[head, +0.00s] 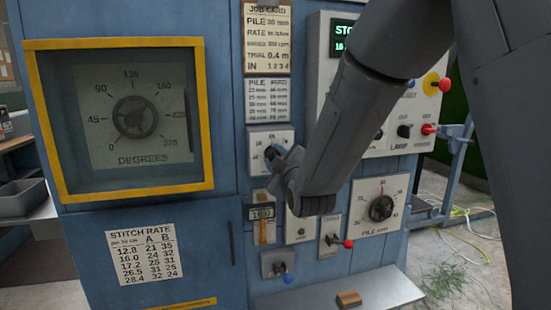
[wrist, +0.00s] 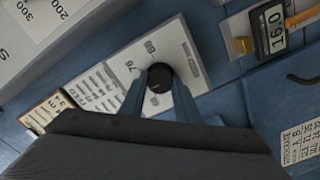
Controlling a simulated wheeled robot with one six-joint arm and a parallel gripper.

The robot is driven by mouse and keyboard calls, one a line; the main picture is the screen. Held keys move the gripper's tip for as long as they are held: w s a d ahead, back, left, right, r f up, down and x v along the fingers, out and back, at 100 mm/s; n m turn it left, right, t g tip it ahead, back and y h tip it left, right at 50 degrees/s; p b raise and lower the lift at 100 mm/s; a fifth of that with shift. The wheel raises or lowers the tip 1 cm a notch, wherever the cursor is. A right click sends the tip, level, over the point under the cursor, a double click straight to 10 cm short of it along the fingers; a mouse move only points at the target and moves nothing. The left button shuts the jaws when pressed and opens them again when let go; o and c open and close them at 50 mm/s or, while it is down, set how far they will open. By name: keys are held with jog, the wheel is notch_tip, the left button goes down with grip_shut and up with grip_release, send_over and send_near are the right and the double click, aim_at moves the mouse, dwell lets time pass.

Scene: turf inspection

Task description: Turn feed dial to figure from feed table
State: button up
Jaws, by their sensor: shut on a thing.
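My gripper (head: 278,160) is at the feed dial's white plate (head: 284,134), below the feed table (head: 267,100) on the blue cabinet. In the wrist view the feed dial (wrist: 160,76) is a round black knob between my two fingers (wrist: 158,88), which are shut on it. The feed table's print is too small to read surely. The job card (head: 267,38) hangs above it and seems to show pile 26 mm.
A yellow-framed degrees gauge (head: 135,117) is at left, above a stitch rate card (head: 145,254). A ledge (head: 385,290) juts out at the bottom.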

jog(key=o, duration=1)
jog(key=shift+o, duration=0.2)
jog(key=b+v, duration=0.2)
jog(key=v, duration=0.6)
